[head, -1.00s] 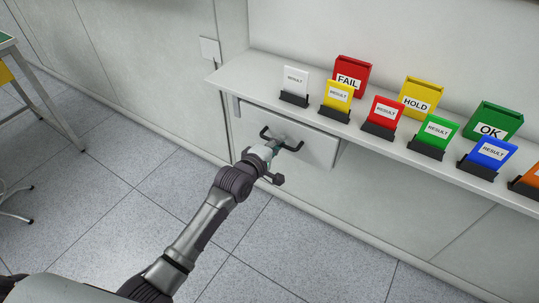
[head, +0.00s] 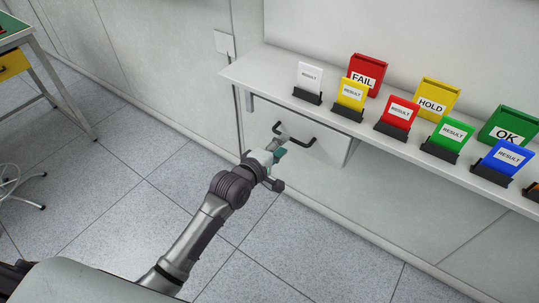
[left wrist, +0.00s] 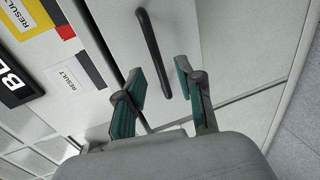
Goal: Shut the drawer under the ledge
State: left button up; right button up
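The drawer (head: 330,147) is a pale grey box front under the ledge (head: 270,82), with a black bar handle (head: 306,141). Its right side face shows, so the front stands out under the ledge; how far is hard to tell. My left gripper (head: 279,155) is just in front of the handle, below it in the head view. In the left wrist view the gripper (left wrist: 158,68) is open, its teal-padded fingers apart and empty. The handle (left wrist: 150,45) lies beyond the fingertips, its lower end showing between them. My right gripper is not in view.
On the ledge stand several coloured RESULT cards in black holders, including a white one (head: 309,77), and bins marked FAIL (head: 367,74), HOLD (head: 433,100) and OK (head: 508,127). A green-topped table (head: 20,33) is at far left. Floor before the drawer is clear.

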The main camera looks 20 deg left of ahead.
pick_arm(q)
jog(key=v, duration=0.7)
jog(key=shift+s+f, duration=0.1)
